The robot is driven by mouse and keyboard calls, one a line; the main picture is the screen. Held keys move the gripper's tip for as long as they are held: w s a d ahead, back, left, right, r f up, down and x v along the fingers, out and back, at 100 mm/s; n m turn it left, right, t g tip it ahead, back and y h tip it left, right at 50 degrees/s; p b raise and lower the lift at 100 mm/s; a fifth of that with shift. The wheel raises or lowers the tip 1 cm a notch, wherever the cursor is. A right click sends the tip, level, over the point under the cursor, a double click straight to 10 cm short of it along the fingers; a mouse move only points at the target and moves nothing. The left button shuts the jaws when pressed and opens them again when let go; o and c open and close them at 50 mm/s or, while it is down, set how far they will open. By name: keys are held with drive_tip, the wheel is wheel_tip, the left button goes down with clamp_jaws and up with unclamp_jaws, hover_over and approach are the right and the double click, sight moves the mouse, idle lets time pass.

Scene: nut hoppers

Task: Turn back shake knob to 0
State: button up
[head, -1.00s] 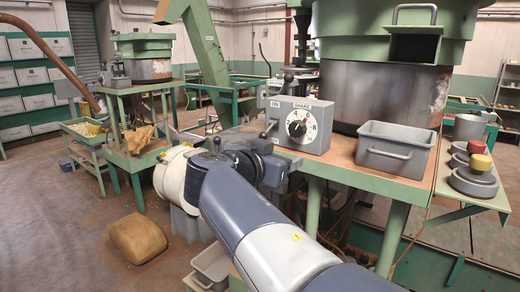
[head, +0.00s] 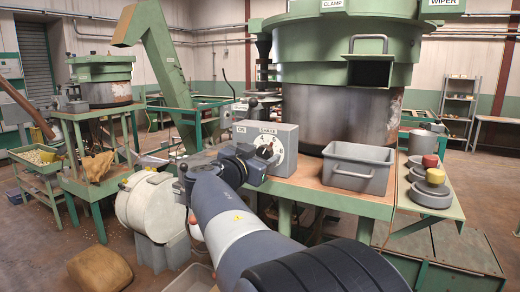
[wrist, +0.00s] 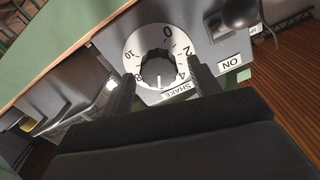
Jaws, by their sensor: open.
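The shake knob (wrist: 158,60) is a dark round knob in the middle of a white dial (wrist: 136,40) with black numbers. It sits on a grey control box (head: 287,132) labelled ON and SHAKE on the bench. In the wrist view the dial's 0 is at the top and the SHAKE label is upside down. My gripper (wrist: 161,76) is open, with one finger on each side of the knob. I cannot tell whether the fingers touch it. In the head view my gripper (head: 262,160) partly hides the knob and dial. The knob's pointer setting is not clear.
A grey bin (head: 357,167) stands on the bench right of the box. A dark lever with a round end (wrist: 236,14) is near the ON label. Grey lidded pots with red and yellow knobs (head: 432,177) stand at the right.

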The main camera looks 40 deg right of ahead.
drive_tip(key=shift+w+d, duration=0.15)
drive_tip(key=shift+d, duration=0.35)
drive_tip(key=c, duration=1)
drive_tip(key=shift+f+b, duration=0.1)
drive_tip(key=shift+b, duration=0.2)
